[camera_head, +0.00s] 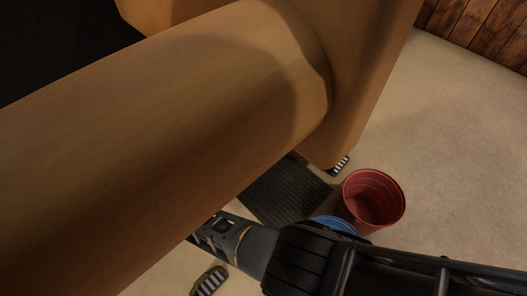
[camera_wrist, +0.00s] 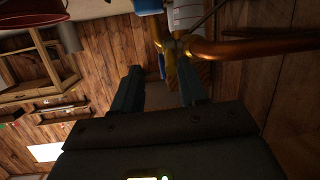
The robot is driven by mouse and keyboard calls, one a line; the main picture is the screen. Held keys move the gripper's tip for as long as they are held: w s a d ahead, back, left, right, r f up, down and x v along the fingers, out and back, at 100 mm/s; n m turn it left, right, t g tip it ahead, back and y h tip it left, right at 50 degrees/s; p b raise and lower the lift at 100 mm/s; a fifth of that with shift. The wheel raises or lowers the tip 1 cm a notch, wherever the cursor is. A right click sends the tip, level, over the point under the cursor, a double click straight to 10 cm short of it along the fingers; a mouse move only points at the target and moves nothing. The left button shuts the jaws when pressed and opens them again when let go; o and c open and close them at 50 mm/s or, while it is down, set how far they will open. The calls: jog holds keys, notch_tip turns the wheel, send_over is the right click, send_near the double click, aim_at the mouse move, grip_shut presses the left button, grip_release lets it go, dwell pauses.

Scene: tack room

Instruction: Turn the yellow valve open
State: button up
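My gripper (camera_wrist: 160,66) is open in the wrist view, with two dark fingers apart and nothing clearly held between them. A yellow-orange handle (camera_wrist: 169,52), which looks like the valve's, lies just beyond the fingertips, closest to the right finger. It joins an orange-copper pipe (camera_wrist: 250,47) that runs off to the right. The dim light and the right finger hide part of the handle, and I cannot tell whether they touch. The valve does not show clearly in the head view, where a large tan form and my dark arm cover much of the picture.
A red bucket (camera_head: 374,201) stands on the pale floor beside a blue object (camera_head: 336,223), partly hidden by my arm. Clear floor (camera_head: 455,150) lies to the right. The wrist view shows a wooden plank wall (camera_wrist: 110,50), a wooden shelf (camera_wrist: 30,92) and a white cylinder (camera_wrist: 186,16).

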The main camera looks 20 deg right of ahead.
jog(key=shift+f+v, duration=0.15)
jog(key=shift+v, duration=0.8)
jog(key=shift+f+v, duration=0.1)
jog(key=shift+v, duration=0.85)
jog(key=shift+a, duration=0.15)
jog(key=v, duration=0.8)
jog(key=shift+r+p, duration=0.2)
jog(key=shift+p, duration=0.15)
jog(key=shift+c, duration=0.3)
